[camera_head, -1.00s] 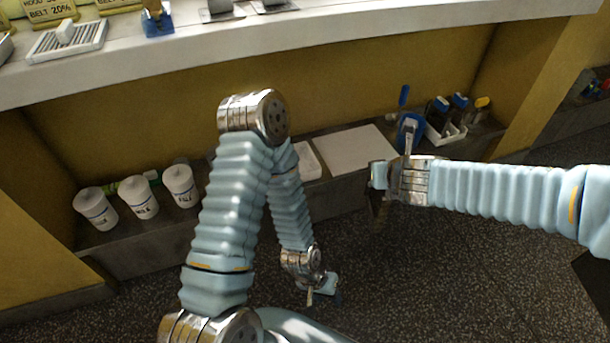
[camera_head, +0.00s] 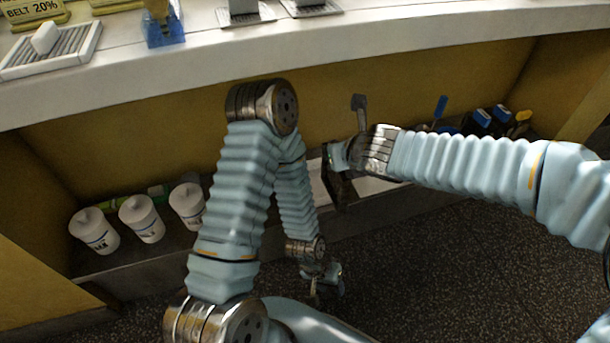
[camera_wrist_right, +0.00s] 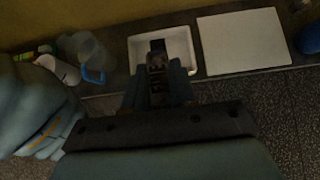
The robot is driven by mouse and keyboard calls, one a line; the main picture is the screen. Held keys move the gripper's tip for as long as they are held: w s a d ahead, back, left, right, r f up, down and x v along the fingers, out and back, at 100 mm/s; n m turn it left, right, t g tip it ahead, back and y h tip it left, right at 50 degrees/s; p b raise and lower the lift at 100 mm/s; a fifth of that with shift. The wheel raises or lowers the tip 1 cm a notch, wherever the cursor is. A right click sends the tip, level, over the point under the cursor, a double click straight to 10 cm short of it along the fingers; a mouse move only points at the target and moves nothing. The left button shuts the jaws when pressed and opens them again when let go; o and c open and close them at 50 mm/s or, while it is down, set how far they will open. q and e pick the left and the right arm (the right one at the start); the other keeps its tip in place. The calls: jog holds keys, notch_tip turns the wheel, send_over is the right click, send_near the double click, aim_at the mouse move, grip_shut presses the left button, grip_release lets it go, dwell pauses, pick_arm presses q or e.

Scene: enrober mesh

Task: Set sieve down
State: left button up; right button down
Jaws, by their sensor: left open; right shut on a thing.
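My right gripper (camera_head: 340,168) is in front of the low shelf, just right of my left arm. It is shut on a dark thing (camera_head: 342,188), which hangs below the fingers in the head view. In the right wrist view a narrow dark piece (camera_wrist_right: 157,48) sticks out from between the fingers, over the white tray (camera_wrist_right: 180,40) in the picture. I cannot make out a mesh or rim, so I cannot tell if it is the sieve. My left gripper (camera_head: 325,282) is open and empty, low in front of the shelf.
Several white tubs (camera_head: 142,218) stand on the left of the low shelf. A white board (camera_wrist_right: 243,42) lies right of the tray. Blue and yellow-topped tools (camera_head: 480,120) stand at the shelf's right. The white counter (camera_head: 290,52) overhangs the shelf.

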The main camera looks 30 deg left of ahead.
jog(key=s+a+b+x, duration=0.1)
jog(key=b+x, duration=0.1)
jog(key=x, duration=1.7)
jog(key=c, duration=0.9)
grip_release()
jog(key=shift+d+f, duration=0.1)
jog(key=v, duration=1.2)
jog(key=shift+s+p, duration=0.1)
jog(key=shift+p, duration=0.2)
